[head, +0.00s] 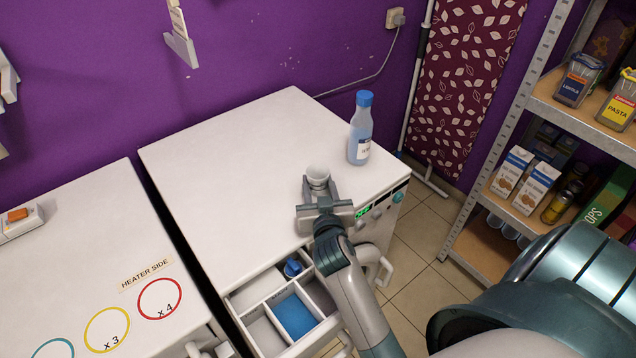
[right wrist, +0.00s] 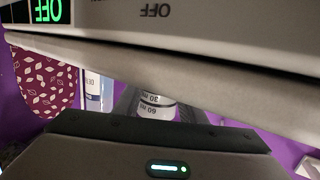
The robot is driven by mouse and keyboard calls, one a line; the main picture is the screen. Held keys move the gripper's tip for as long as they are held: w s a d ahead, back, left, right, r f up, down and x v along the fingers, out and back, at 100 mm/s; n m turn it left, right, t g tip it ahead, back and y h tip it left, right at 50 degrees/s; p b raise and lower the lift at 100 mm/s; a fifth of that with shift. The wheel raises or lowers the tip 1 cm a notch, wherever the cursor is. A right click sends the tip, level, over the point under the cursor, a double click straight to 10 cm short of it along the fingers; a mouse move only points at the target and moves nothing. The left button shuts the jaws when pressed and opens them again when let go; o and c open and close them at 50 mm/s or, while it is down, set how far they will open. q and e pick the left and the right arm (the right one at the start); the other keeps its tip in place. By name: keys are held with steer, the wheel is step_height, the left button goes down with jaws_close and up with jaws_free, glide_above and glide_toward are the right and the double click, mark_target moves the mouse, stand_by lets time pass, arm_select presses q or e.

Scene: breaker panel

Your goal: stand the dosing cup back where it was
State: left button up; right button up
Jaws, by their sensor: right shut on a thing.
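The dosing cup (head: 317,177) is a small white cup, seen upright with its open rim facing up. My right gripper (head: 318,190) is shut on it, over the top of the white washing machine (head: 225,165) near its front edge. I cannot tell whether the cup's base touches the top. The right wrist view shows the cup (right wrist: 155,106) with its measure marks between the fingers. A blue bottle (head: 360,132) with a blue cap stands upright on the machine, right of and behind the cup. My left gripper is not in view.
The detergent drawer (head: 262,312) is open below my right arm, with a blue compartment and a small blue piece (head: 293,268) inside. A shelf rack (head: 590,118) with packages stands at right. A second white top (head: 90,255) with coloured rings lies left, across a gap.

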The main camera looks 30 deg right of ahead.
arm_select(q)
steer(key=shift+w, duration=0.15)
arm_select(e)
steer(key=shift+f, duration=0.15)
steer(key=o, duration=1.1)
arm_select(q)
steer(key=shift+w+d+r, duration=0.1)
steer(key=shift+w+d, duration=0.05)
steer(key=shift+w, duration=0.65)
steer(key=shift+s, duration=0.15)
